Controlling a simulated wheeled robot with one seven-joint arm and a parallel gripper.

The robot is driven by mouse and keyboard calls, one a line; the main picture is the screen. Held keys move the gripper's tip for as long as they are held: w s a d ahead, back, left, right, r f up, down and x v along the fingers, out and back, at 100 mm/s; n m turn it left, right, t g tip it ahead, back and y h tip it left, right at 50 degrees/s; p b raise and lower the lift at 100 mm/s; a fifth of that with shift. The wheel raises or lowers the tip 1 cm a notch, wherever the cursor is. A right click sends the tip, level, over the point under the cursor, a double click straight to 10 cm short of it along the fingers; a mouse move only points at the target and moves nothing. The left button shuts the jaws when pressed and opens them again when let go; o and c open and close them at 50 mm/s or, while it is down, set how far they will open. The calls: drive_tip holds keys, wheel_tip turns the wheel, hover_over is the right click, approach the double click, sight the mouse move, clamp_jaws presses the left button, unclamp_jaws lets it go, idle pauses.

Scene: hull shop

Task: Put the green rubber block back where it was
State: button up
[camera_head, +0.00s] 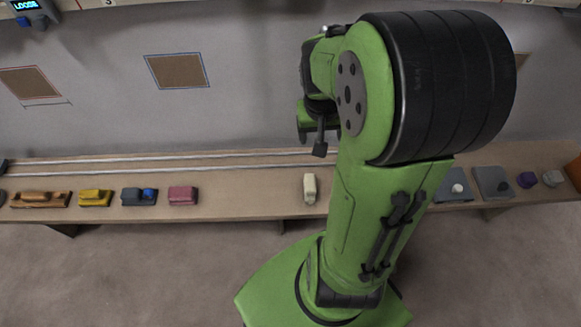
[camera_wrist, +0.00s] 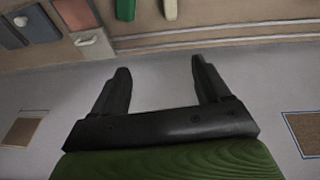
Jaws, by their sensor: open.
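A green block (camera_wrist: 125,9) lies on the shelf at the top edge of the wrist view, partly cut off. It is beside a cream block (camera_wrist: 170,9), which also shows in the head view (camera_head: 310,188). In the head view my arm hides the green block. My gripper (camera_wrist: 160,80) is open, with nothing between its fingers. It is apart from the green block, and its fingers point toward the shelf. In the head view only dark parts of my gripper (camera_head: 320,148) show, above the shelf's back.
The long shelf (camera_head: 240,195) carries two pale rails along its back. Yellow (camera_head: 95,197), blue-grey (camera_head: 138,196) and pink (camera_head: 183,196) blocks stand left. Bare shelf lies between pink and cream.

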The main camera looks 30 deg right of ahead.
drive_tip(key=s+a+r+n+t+y, duration=0.1)
drive_tip(key=s+a+r+n+t, duration=0.1)
drive_tip(key=s+a+r, duration=0.3)
drive_tip(key=s+a+r+n+t+y, duration=0.1)
drive_tip(key=s+a+r+n+t, duration=0.1)
drive_tip(key=a, duration=0.8)
wheel_tip(320, 180, up, 3)
drive_tip(key=s+n, duration=0.1)
drive_tip(key=s, duration=0.1)
drive_tip(key=shift+s+r+n, duration=0.15)
drive_tip(key=shift+s+n, duration=0.25)
